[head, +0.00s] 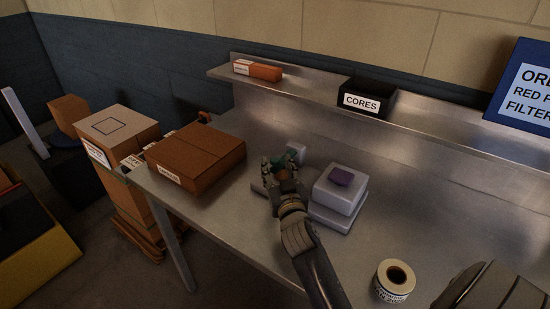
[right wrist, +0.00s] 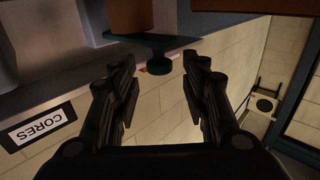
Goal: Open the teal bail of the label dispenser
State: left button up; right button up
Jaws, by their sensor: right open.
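The label dispenser (head: 258,187) is a grey unit on the metal bench, mostly hidden behind my right gripper (head: 280,167). Its teal bail (head: 277,160) shows as a small patch by the fingers. In the right wrist view the teal bail (right wrist: 132,40) is a flat bar with a round knob (right wrist: 158,65) below it. My right gripper (right wrist: 160,75) is open, with the knob between its fingertips or just beyond them; I cannot tell whether they touch. A brown part (right wrist: 130,15) sits behind the bar. My left gripper is not in view.
A brown carton (head: 197,152) lies left. A label roll (head: 395,280) is at the front. A shelf behind holds a black CORES bin (head: 367,97) and an orange-and-white box (head: 258,70).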

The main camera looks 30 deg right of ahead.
aim_at(276, 163)
jog(key=x, duration=0.3)
jog(key=shift+r, duration=0.1)
jog(key=shift+w+d, duration=0.1)
jog(key=shift+w, duration=0.2)
grip_shut()
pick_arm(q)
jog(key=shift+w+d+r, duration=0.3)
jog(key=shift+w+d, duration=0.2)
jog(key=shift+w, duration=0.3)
